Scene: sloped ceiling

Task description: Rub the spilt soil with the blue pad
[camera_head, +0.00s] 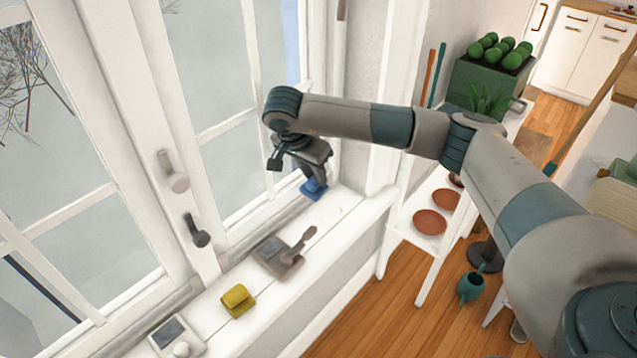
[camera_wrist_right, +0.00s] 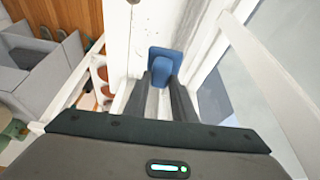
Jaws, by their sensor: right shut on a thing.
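The blue pad (camera_head: 314,189) is at the far part of the white window sill (camera_head: 345,212), low over or on the sill; I cannot tell whether it touches. My right gripper (camera_head: 314,176) is shut on it from above. In the right wrist view the blue pad (camera_wrist_right: 178,54) shows beyond the two dark fingers of the right gripper (camera_wrist_right: 161,84), with its blue grip between them. I cannot clearly make out the spilt soil; a small dark speck shows on the sill near the top of the wrist view. My left gripper is not in view.
Window handles (camera_head: 172,172) jut out at the left. A white shelf with terracotta saucers (camera_head: 430,222) stands to the right.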

